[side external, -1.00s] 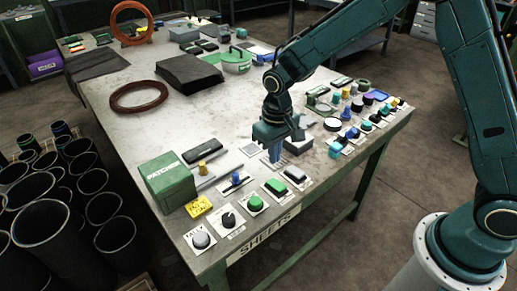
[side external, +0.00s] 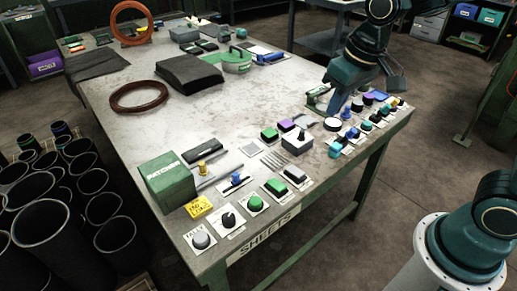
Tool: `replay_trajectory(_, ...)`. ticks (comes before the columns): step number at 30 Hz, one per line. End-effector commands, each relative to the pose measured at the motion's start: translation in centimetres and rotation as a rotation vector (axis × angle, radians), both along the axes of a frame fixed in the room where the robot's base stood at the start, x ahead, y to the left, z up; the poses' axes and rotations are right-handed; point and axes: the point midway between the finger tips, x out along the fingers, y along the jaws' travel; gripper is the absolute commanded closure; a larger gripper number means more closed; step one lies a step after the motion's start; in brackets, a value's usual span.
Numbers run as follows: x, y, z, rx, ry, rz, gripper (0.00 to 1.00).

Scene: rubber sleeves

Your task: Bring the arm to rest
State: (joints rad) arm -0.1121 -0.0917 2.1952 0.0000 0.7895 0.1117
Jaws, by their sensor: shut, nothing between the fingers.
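My gripper (side external: 335,106) is shut and empty in the side external view. It hangs tilted over the right part of the workbench (side external: 215,130), its tips low beside a group of small parts. I cannot tell whether the tips touch anything. My arm comes in from the top right, and part of it is out of the picture.
Knobs and small coloured parts (side external: 352,132) crowd the right edge. A green box (side external: 167,182) and several labelled parts stand near the front corner. A brown ring (side external: 139,97), dark sheets (side external: 189,75) and a green case (side external: 237,62) lie farther back. The bench middle is clear.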

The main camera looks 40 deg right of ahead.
Motion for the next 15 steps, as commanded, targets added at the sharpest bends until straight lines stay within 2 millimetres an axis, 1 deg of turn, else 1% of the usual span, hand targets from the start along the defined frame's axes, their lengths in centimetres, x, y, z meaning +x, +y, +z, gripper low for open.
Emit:
replay_trajectory(1,-0.9,-0.3,0.8,0.000,-0.019,-0.001,1.00)
replay_trajectory(6,-3.8,-1.3,2.5,-0.001,-0.067,-0.003,1.00)
replay_trajectory(15,-9.0,-2.6,4.3,-0.010,-0.150,-0.005,1.00)
